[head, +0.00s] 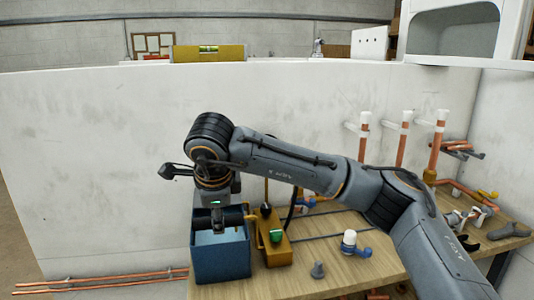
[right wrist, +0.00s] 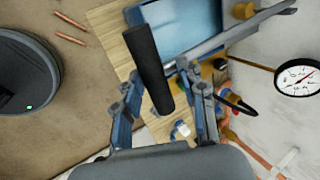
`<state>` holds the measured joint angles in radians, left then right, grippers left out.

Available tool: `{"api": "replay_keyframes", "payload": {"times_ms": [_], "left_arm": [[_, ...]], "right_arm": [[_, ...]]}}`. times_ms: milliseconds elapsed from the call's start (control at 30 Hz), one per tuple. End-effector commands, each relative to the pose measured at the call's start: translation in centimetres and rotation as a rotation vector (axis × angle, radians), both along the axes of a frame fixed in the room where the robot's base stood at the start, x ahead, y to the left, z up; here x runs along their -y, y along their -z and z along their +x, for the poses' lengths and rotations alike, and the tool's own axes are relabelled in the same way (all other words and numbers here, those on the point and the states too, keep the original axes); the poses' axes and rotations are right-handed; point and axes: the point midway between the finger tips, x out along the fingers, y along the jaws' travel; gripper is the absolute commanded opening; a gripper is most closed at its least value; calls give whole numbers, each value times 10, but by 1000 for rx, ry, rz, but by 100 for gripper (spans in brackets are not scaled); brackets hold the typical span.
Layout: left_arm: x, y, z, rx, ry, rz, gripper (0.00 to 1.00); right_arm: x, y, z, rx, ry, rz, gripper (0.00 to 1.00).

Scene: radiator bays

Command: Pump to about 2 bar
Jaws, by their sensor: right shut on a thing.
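The test pump is a blue open-topped tank (head: 222,258) at the left end of the wooden bench, with a brass-coloured body beside it. Its tank also shows at the top of the right wrist view (right wrist: 185,22). The pump lever has a black grip (right wrist: 148,62) and a grey bar. My right gripper (right wrist: 165,98) is shut on the black grip, above the tank. A round white pressure gauge (right wrist: 298,78) is at the right of the right wrist view; its needle points up and right, but its numbers are too small to read. My left gripper is not in view.
On the bench (head: 330,278) are a grey fitting (head: 318,269) and a white-capped valve with a blue part (head: 351,242). Copper pipes with white tops (head: 403,140) stand at the right. A yellow level (head: 209,52) rests above the white wall panel. Copper pipes (head: 100,280) lie on the floor.

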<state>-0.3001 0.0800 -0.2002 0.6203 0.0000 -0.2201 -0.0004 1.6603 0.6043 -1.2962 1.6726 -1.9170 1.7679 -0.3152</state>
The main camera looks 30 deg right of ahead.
Motion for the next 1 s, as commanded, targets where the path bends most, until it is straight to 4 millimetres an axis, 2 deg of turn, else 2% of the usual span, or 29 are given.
{"api": "replay_keyframes", "payload": {"times_ms": [767, 1000], "left_arm": [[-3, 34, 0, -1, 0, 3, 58], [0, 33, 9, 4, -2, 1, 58]], "right_arm": [[4, 21, 2, 69, 10, -18, 13], [3, 21, 2, 77, 11, -19, 13]]}}
